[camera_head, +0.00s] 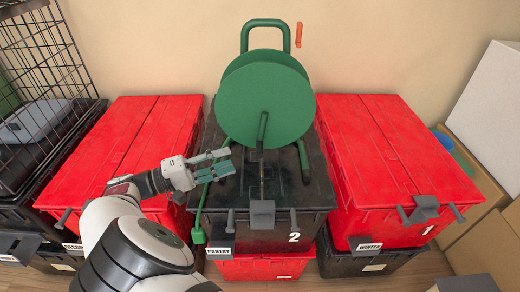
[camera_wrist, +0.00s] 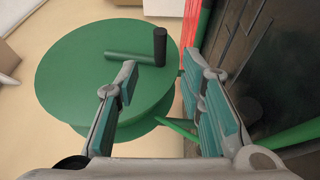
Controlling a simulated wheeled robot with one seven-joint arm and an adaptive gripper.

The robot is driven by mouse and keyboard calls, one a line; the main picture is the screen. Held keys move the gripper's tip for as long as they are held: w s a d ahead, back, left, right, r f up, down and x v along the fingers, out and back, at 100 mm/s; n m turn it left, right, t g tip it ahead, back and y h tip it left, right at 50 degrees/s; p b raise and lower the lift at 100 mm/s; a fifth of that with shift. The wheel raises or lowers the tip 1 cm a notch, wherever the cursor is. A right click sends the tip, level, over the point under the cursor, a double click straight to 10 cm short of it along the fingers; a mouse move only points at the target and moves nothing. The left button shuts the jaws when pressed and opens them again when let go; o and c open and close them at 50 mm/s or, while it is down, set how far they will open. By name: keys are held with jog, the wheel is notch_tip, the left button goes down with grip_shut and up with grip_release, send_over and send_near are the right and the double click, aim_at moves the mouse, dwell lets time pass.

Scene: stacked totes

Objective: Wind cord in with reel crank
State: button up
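A green cord reel (camera_head: 255,100) stands on the middle black tote, its round face towards me. Its green crank arm (camera_head: 262,127) points down from the disc's middle and ends in a black knob (camera_head: 260,157). In the wrist view the crank arm (camera_wrist: 132,58) and black knob (camera_wrist: 160,46) lie ahead of the fingers. A green cord (camera_head: 201,208) hangs over the tote's front left, with a green plug (camera_head: 198,236) at its end. My gripper (camera_head: 229,161) is open and empty, left of the knob and apart from it; it also shows in the wrist view (camera_wrist: 165,85).
The black tote (camera_head: 270,238) labelled 2 and PANTRY sits on a red tote (camera_head: 262,268). Red-lidded totes flank it, left (camera_head: 130,140) and right (camera_head: 390,150). A wire crate (camera_head: 40,60) stands far left, cardboard boxes (camera_head: 480,205) far right. The wall is close behind the reel.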

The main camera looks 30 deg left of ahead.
aim_at(260, 147)
jog(key=b+x, duration=0.1)
jog(key=x, duration=0.9)
jog(key=shift+w+d, duration=0.2)
jog(key=shift+c, duration=0.5)
grip_shut()
